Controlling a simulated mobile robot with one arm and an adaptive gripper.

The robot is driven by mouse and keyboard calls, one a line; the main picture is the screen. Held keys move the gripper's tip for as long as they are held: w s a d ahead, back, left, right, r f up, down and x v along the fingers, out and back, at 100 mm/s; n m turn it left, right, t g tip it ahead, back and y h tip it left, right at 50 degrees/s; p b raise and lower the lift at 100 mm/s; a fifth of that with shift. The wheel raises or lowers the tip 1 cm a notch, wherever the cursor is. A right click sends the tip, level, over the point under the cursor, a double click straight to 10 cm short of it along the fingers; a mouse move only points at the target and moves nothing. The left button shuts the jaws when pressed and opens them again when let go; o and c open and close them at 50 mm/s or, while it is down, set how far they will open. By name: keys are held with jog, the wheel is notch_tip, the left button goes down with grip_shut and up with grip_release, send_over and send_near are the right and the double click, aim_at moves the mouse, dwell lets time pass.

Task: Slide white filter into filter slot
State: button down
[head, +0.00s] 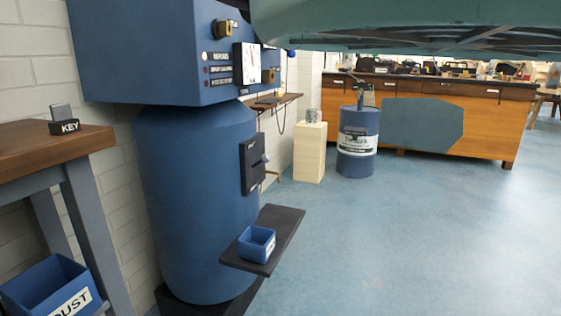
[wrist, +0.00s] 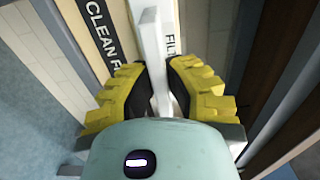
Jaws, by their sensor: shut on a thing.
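My gripper (wrist: 157,75) shows in the wrist view, its black and yellow fingers shut on a thin white bar-like piece, the white filter (wrist: 152,45). The filter is seen edge-on and extends away beyond the fingertips. Behind it are cream surfaces, one with a label reading "CLEAN F" (wrist: 101,30), cut off by a finger, and one with a label starting "FIL" (wrist: 169,42). I cannot tell whether the filter touches them. In the head view, a black panel (head: 252,164) is on the side of the blue machine (head: 195,190); whether it is the filter slot is unclear.
A black shelf (head: 284,232) with a small blue bin (head: 257,243) juts from the machine. A wooden table (head: 35,150) with a KEY block (head: 66,125) and a dust bin (head: 50,290) are left. A blue barrel (head: 357,142) stands behind. The right floor is clear.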

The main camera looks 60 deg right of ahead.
jog(key=shift+s+d, duration=0.15)
jog(key=shift+s, duration=0.5)
dwell(0.8)
jog(key=v, duration=1.2)
dwell(1.4)
jog(key=shift+r, duration=0.15)
